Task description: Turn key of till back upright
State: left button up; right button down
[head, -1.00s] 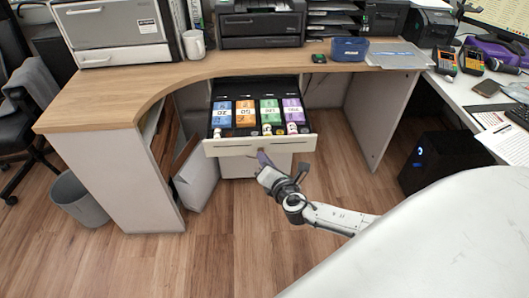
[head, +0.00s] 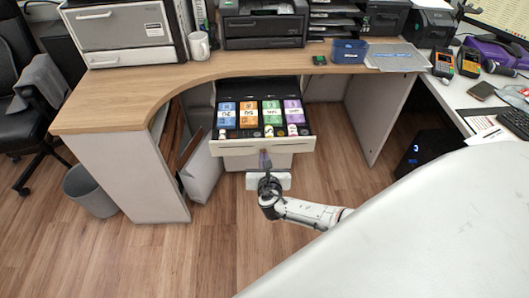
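The till (head: 240,149) is a drawer pulled out under the wooden counter. Its pale front faces me, and banknotes in several colours and coins show in its compartments. My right gripper (head: 265,160) is at the middle of the till's front, pointing at it, with its wide pale body just below. The key is not clearly visible; the fingers cover the spot around the middle of the front. The fingers are too small and dark to tell whether they are open, shut or holding the key. My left gripper is not in view.
The counter (head: 130,100) curves around the till and holds a mug (head: 199,45), a printer (head: 264,24) and a blue box (head: 349,50). A waste bin (head: 90,191) stands at the left. The floor (head: 160,255) in front of the till is clear.

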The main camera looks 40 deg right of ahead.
dwell(0.5)
jog(key=c, duration=2)
grip_release()
jog(key=p+v, duration=0.3)
jog(key=v, duration=0.7)
jog(key=shift+a+r, duration=0.1)
